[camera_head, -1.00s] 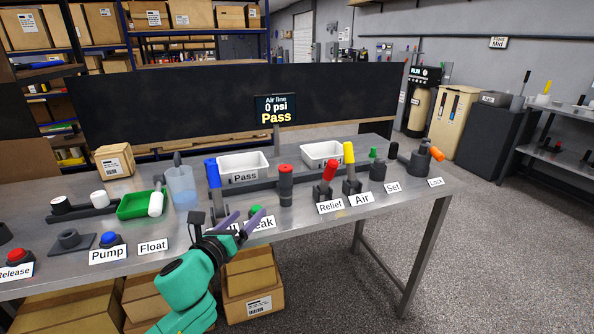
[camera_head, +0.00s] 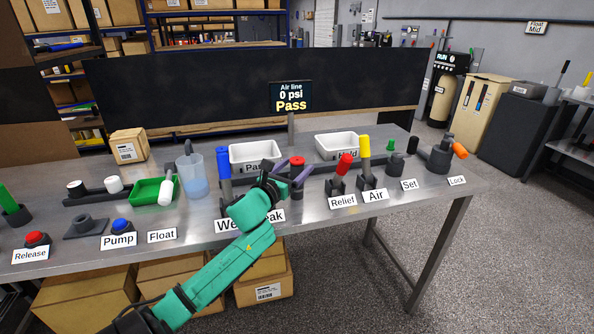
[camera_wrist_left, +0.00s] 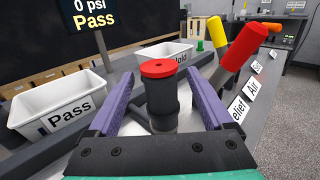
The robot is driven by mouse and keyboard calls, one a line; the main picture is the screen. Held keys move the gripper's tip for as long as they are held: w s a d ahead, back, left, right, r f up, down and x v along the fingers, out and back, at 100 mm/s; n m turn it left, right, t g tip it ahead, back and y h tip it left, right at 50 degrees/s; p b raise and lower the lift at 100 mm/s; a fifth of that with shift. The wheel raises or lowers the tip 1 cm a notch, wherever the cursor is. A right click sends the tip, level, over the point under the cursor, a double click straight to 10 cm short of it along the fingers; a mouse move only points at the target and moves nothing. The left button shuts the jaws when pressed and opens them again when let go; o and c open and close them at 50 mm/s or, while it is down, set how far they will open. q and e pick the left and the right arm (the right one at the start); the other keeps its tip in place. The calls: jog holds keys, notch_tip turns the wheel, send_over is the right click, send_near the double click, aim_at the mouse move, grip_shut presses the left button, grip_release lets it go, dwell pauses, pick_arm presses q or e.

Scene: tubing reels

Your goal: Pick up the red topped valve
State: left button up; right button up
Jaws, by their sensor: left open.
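The red topped valve (camera_wrist_left: 160,95) is a dark upright cylinder with a red cap. It stands between the two purple fingers of my left gripper (camera_wrist_left: 157,103) in the left wrist view. The fingers are open, one on each side, with a visible gap to the valve. In the head view, the valve's red cap (camera_head: 297,160) shows just above my left gripper (camera_head: 287,171), whose fingers and wrist hide part of the valve body. My right gripper is not in view.
A red-handled lever (camera_head: 344,165) and a yellow-handled lever (camera_head: 364,147) stand right of the valve. A blue handle (camera_head: 223,162) stands left. White bins, Pass (camera_head: 241,154) and Hold (camera_head: 325,145), sit behind. The steel table's front edge is below the labels.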

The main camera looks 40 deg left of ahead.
pick_arm(q)
jog(key=shift+w+a+f, duration=0.1)
jog(key=shift+w, duration=0.75)
jog(key=shift+s, duration=0.15)
jog(key=shift+c, duration=0.6)
grip_shut()
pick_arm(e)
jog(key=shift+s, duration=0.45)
pick_arm(q)
notch_tip(320, 180, up, 20)
jog(key=p, duration=0.2)
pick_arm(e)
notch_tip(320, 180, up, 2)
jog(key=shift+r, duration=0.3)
